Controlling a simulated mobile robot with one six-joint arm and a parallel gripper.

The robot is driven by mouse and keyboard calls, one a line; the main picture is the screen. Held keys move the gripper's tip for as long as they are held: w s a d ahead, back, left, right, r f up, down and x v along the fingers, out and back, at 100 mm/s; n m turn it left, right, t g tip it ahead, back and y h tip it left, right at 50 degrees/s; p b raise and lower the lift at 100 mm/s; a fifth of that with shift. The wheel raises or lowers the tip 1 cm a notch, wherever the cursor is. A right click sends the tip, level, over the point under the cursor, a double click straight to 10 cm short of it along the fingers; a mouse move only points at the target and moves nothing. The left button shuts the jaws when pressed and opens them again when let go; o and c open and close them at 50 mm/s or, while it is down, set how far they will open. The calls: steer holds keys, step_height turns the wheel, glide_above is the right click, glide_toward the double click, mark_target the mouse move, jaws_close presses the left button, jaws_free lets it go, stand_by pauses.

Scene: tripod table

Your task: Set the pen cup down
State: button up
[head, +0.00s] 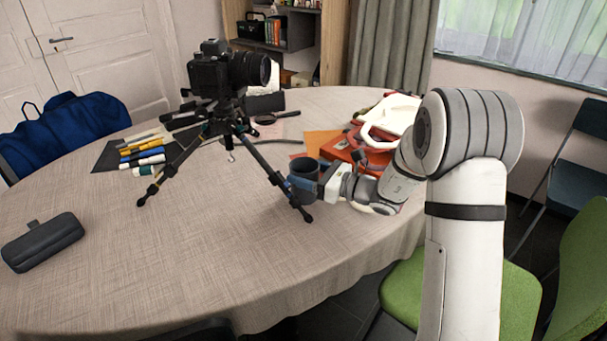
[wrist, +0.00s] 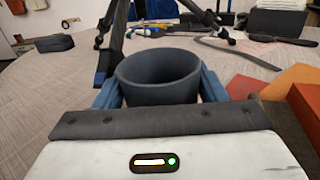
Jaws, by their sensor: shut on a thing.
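The pen cup (wrist: 158,83) is a dark blue-grey round cup, upright, with its open rim facing up. No pens show in it. In the wrist view my gripper (wrist: 160,92) has its blue fingers on either side of the cup, shut on it. In the head view the cup (head: 303,177) is just right of the tripod's front right leg, close to the table (head: 230,255). My gripper (head: 312,180) reaches it from the right. The cup's base is hidden, so I cannot tell whether it touches the table.
A camera (head: 222,72) stands on a black tripod (head: 262,160), one leg close beside the cup. A red case (head: 352,152) and orange folder (head: 322,143) lie behind my wrist. Markers (head: 146,152) lie at the left on a dark mat. The front middle of the table is clear.

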steer(key=shift+r, duration=0.1)
steer(key=o, duration=0.8)
